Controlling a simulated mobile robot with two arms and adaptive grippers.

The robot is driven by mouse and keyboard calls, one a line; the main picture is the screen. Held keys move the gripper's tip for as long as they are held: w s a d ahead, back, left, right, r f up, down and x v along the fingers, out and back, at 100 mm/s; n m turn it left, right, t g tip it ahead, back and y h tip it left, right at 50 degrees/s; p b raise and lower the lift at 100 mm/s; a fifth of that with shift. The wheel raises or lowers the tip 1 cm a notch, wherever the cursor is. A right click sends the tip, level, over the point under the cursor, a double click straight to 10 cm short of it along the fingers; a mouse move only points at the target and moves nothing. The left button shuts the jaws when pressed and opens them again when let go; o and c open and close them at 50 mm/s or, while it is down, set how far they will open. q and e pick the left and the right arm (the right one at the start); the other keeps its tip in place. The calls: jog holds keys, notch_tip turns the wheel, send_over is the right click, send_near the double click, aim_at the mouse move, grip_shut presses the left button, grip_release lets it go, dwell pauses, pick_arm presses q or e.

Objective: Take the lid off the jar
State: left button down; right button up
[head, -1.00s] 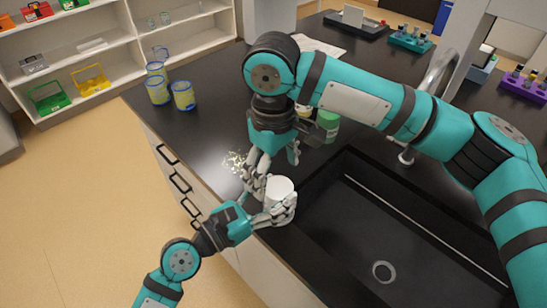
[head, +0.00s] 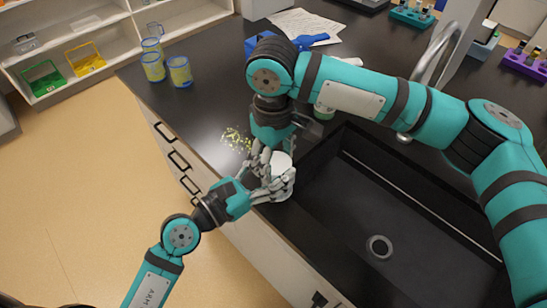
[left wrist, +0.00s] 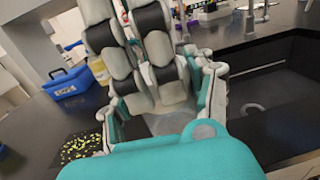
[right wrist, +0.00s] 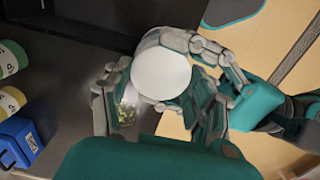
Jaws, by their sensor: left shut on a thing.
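The jar (head: 285,187) is pale and upright at the counter's front edge, left of the sink, with a round white lid (head: 282,160). The lid also fills the upper middle of the right wrist view (right wrist: 161,72). My left gripper (head: 272,183) is shut around the jar's side; its fingers hide much of the body. My right gripper (head: 270,158) is just above, pointing down, with its fingers spread at the lid's near side. In the right wrist view its fingers (right wrist: 155,108) stand apart. Contact with the lid cannot be made out.
A black sink (head: 390,215) lies right of the jar, with a tap (head: 432,75) behind it. Small yellow-green bits (head: 236,139) lie on the counter left of the grippers. Several glasses (head: 180,72) stand at the back left.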

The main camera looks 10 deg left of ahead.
jog(key=shift+s+a, duration=0.2)
jog(key=shift+s, duration=0.1)
jog(key=shift+c, duration=1.1)
jog(key=o, duration=1.1)
jog(key=shift+w+r, duration=0.1)
jog(key=shift+r, duration=0.4)
notch_tip(320, 180, up, 4)
jog(key=shift+f, duration=0.15)
jog(key=shift+w+d+r, duration=0.1)
jog(key=shift+d+r, duration=0.05)
jog(key=shift+r, duration=0.65)
jog(key=shift+w+d+r, duration=0.1)
jog(key=shift+d+r, duration=0.05)
jog(key=shift+r, duration=0.6)
jog(key=shift+d+f, duration=0.1)
jog(key=shift+f, duration=3.8)
